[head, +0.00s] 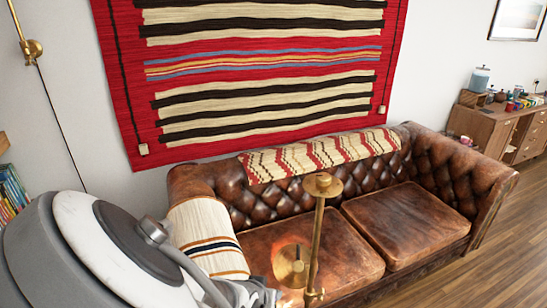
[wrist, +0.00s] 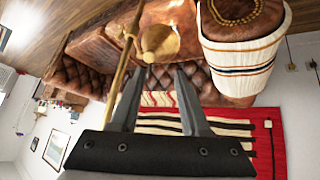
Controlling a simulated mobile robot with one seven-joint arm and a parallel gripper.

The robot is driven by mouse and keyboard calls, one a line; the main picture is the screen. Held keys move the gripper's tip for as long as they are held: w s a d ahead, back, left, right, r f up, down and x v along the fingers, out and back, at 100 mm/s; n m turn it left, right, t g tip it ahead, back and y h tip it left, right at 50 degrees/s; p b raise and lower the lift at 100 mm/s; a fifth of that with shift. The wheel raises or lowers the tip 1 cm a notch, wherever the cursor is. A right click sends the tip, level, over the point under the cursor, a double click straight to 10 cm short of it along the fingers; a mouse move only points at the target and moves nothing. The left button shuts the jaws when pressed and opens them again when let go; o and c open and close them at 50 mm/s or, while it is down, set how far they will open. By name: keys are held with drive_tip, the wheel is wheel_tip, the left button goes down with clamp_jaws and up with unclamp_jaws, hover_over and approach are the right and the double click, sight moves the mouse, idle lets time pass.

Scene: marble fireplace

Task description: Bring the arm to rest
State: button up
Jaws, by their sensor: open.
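My gripper (wrist: 160,69) shows in the wrist view with its two dark fingers apart and nothing held between them. The wrist picture is turned, with the floor at the top left and the wall rug at the bottom. A brass floor lamp (wrist: 160,42) appears just beyond the fingertips; I cannot tell the exact gap. The lamp's brass pole (head: 318,235) stands in front of the sofa, right of my arm.
A brown leather sofa (head: 405,212) lies close ahead, with a striped blanket (head: 205,232) over its left arm. A striped rug (head: 262,92) hangs on the wall behind. A wooden cabinet (head: 490,127) with small items stands at the right. Wooden floor (head: 500,250) is open at the lower right.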

drive_tip(key=s+d+r+n+g+y, duration=0.1)
drive_tip(key=s+r+g+y, duration=0.15)
drive_tip(key=r, duration=0.45)
drive_tip(key=s+d+r+g+y, duration=0.1)
drive_tip(key=s+r+y, duration=0.1)
drive_tip(key=r+y, duration=0.35)
drive_tip(key=s+d+r+t+h, duration=0.1)
drive_tip(key=s+d+r+h, duration=0.1)
drive_tip(key=s+d+r, duration=0.2)
drive_tip(key=s+d+r+n+h, duration=0.1)
drive_tip(key=s+d+r+h, duration=0.2)
drive_tip(key=s+d+r, duration=0.2)
drive_tip(key=d+r, duration=0.2)
drive_tip(key=d, duration=0.2)
drive_tip(key=shift+d+r+t+b, duration=0.35)
drive_tip(key=shift+r, duration=0.05)
